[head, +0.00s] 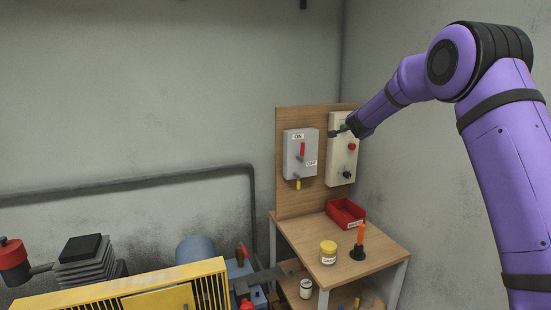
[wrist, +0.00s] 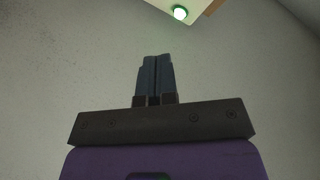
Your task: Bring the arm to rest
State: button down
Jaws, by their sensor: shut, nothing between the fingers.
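My purple arm comes in from the right in the head view. My gripper (head: 335,133) is near the upper part of a pale control box (head: 342,168) on a wooden board. Whether it touches the box cannot be told. In the wrist view my gripper (wrist: 154,60) has its two dark fingers together with nothing held. In the head view the box also has a red button (head: 352,146) and a black knob (head: 347,174).
A grey switch box (head: 292,160) with a red lever is left of the control box. Below, a wooden table (head: 300,236) holds a red bin (head: 345,212), a yellow-lidded jar (head: 328,253) and an orange-handled tool (head: 361,236). Yellow-framed machinery (head: 120,290) stands at the lower left.

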jog(key=s+a+r+n+g+y, duration=0.1)
jog(key=s+a+r+n+y, duration=0.2)
jog(key=s, duration=0.6)
jog(key=s+a+r+n+g+y, duration=0.1)
jog(key=s+a+r+n+y, duration=0.15)
jog(key=s+r, duration=0.45)
jog(key=s+a+r+n+y, duration=0.1)
jog(key=s+a+r+n, duration=0.2)
jog(key=s, duration=0.9)
jog(key=s+f+n+g, duration=0.2)
jog(key=s+f, duration=0.2)
jog(key=s, duration=0.8)
jog(key=s+d+f+n+g, duration=0.1)
jog(key=s+f, duration=0.3)
jog(key=s, duration=0.8)
jog(key=s+d+f+n+g+h, duration=0.1)
jog(key=s+f+n+g, duration=0.3)
jog(key=s, duration=0.8)
jog(key=shift+s+d, duration=0.15)
jog(key=shift+d, duration=0.05)
